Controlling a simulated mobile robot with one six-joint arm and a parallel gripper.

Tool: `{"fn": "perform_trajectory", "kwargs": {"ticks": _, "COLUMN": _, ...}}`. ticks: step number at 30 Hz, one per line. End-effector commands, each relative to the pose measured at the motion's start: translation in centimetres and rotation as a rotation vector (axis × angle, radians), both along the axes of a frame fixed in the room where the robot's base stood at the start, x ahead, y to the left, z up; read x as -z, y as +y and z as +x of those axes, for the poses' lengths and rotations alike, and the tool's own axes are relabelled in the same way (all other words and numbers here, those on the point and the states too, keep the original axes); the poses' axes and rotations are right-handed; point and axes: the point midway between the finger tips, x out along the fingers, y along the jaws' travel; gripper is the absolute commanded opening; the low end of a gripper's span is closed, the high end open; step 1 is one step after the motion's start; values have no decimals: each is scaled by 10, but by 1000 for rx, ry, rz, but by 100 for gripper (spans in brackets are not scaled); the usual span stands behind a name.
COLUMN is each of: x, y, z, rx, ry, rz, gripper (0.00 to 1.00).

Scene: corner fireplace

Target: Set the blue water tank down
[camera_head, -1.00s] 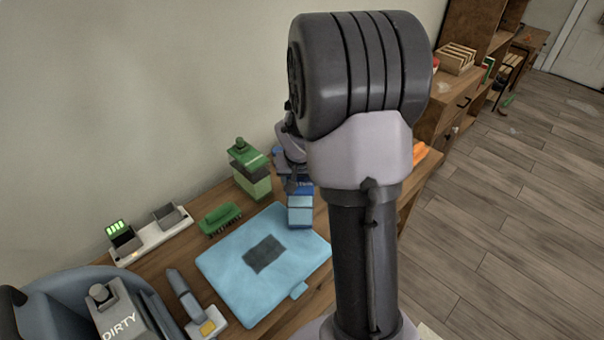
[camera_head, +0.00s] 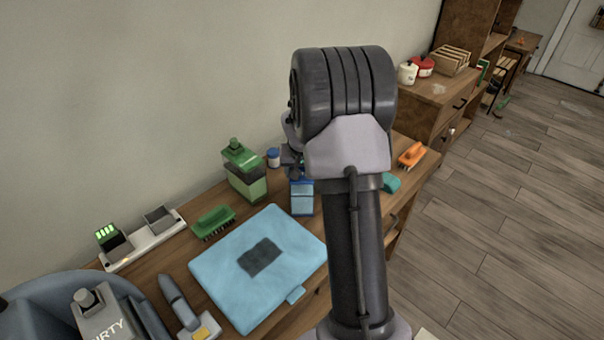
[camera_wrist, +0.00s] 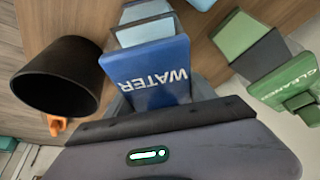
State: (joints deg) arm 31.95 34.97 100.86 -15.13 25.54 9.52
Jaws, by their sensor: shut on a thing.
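The blue water tank has a dark blue top marked WATER and a lighter blue lower body. It shows in the head view (camera_head: 302,199), just beyond the far right side of the light blue mat (camera_head: 213,270), and in the wrist view (camera_wrist: 153,72), with its lettering upside down. My gripper (camera_head: 292,166) is shut on the tank's top; in the wrist view the grey jaws (camera_wrist: 162,97) sit at its two sides. The tank looks about upright over the wooden table (camera_head: 150,283). I cannot tell whether its base touches the table. My arm hides part of the table.
A green cleaner bottle (camera_head: 244,172) stands left of the tank, with a green brush (camera_head: 213,221) nearer. A small blue-topped jar (camera_head: 273,157) stands behind. An orange brush (camera_head: 412,155) and a teal item (camera_head: 390,184) lie to the right. A black cup-like thing (camera_wrist: 62,77) is close beside the tank.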

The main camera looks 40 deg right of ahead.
Motion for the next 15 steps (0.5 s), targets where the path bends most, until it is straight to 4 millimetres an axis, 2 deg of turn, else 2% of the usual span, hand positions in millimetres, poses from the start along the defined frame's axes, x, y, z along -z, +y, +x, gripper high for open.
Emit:
{"fn": "perform_trajectory", "kwargs": {"ticks": 6, "x": 3, "y": 0, "z": 0, "rx": 0, "ry": -2, "rz": -1, "gripper": 0}}
{"fn": "perform_trajectory", "kwargs": {"ticks": 7, "x": 3, "y": 0, "z": 0, "rx": 0, "ry": 0, "rz": 0, "gripper": 66}}
{"fn": "perform_trajectory", "kwargs": {"ticks": 10, "x": 2, "y": 0, "z": 0, "rx": 0, "ry": 0, "rz": 0, "gripper": 85}}
{"fn": "perform_trajectory", "kwargs": {"ticks": 15, "x": 2, "y": 0, "z": 0, "rx": 0, "ry": 0, "rz": 0, "gripper": 85}}
